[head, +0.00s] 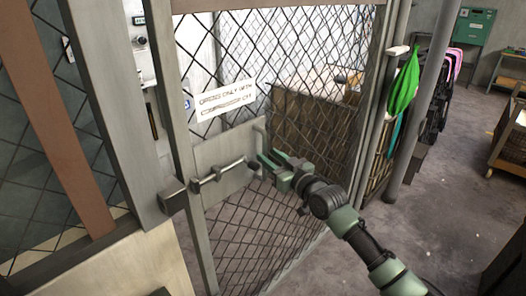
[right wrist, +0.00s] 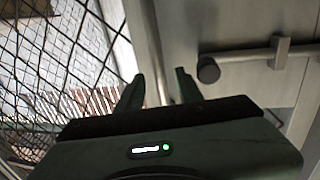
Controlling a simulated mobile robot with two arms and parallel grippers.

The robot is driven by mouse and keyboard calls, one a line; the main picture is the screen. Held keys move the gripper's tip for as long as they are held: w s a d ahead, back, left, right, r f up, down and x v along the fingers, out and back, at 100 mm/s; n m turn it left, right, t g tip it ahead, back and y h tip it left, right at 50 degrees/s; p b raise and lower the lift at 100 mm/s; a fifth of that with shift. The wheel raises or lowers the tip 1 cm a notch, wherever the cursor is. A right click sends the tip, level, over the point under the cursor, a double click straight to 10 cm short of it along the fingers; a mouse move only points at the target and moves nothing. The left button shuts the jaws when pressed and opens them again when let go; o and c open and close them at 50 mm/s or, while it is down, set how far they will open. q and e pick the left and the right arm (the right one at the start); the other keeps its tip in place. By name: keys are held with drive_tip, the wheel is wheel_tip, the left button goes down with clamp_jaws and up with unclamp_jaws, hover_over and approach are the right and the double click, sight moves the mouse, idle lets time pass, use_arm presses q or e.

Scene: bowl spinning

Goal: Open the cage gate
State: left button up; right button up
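The cage gate (head: 265,225) is a grey metal frame with wire mesh. It carries a sign (head: 226,101) and a flat latch plate (head: 222,160). A sliding bolt (head: 222,175) with a dark knob runs across the plate; the bolt also shows in the right wrist view (right wrist: 245,57). An upright handle (head: 260,135) stands at the plate's right side. My right gripper (head: 268,163) is open beside the knob and handle. In the right wrist view an upright bar (right wrist: 148,50) appears between its open fingers (right wrist: 158,88); contact cannot be told. My left gripper is not in view.
A grey post (head: 88,80) and lock box (head: 172,195) border the gate on the left. Wooden crates (head: 310,120) show behind the mesh. A green bag (head: 403,85) hangs at the right by a pole (head: 425,110). The floor (head: 440,205) right of the gate is mostly clear.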

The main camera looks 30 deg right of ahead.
sight(266, 154)
drive_tip(key=shift+w+a, duration=0.2)
drive_tip(key=shift+w, duration=1.3)
clamp_jaws()
